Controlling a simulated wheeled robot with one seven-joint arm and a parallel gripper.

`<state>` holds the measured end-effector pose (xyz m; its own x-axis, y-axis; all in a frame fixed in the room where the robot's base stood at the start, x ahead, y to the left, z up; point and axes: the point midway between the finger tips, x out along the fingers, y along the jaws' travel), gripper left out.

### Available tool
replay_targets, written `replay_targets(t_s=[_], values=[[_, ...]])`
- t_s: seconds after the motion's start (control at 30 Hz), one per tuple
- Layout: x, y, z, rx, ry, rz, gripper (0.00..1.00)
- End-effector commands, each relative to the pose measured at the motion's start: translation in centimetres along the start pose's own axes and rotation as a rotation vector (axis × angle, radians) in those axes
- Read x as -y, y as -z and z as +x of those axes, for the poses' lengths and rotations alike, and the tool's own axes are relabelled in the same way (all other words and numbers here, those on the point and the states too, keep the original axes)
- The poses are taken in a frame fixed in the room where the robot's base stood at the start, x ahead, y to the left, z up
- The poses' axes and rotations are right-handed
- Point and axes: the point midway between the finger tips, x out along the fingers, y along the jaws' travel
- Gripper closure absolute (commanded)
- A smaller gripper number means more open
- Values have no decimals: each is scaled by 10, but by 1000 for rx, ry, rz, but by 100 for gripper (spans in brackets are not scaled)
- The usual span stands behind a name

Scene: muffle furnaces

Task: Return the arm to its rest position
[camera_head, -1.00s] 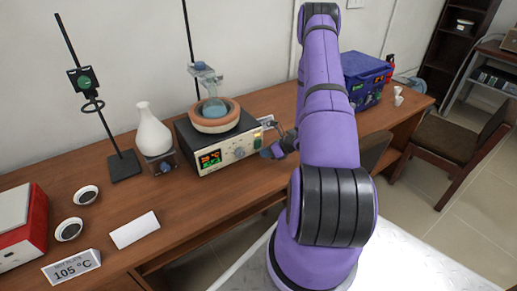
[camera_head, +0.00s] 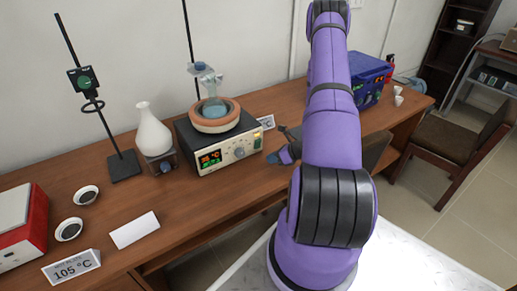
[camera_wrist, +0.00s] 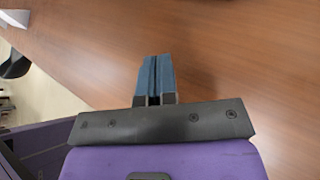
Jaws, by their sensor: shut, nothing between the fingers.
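My gripper shows in the wrist view (camera_wrist: 154,76) with its two blue fingers pressed together and nothing between them. It points over bare brown table top. In the head view my purple arm rises on the right of centre and hides part of the table behind it. A part of my gripper (camera_head: 284,156) shows just left of the arm, to the right of the heating mantle (camera_head: 224,150), and is apart from it. The rest of my wrist is hidden behind the arm.
A flask (camera_head: 214,104) sits in the mantle's bowl. A white flask (camera_head: 153,133), a stand (camera_head: 124,167), two small dishes and a red-and-white device (camera_head: 25,225) are at left. A blue box (camera_head: 366,82) stands behind the arm. A chair (camera_head: 455,145) is at right.

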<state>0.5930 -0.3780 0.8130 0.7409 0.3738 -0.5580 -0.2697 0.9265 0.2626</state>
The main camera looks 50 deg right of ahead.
Motion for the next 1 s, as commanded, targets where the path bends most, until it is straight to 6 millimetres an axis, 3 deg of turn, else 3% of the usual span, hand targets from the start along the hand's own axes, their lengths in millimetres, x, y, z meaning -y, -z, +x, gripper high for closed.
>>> replay_targets(t_s=[0.6,0.77,1.0], values=[[-2,-7,0,0,-8,-18,100],[-18,-46,-3,-9,-69,-139,100],[-73,-132,-13,-40,-225,-449,100]])
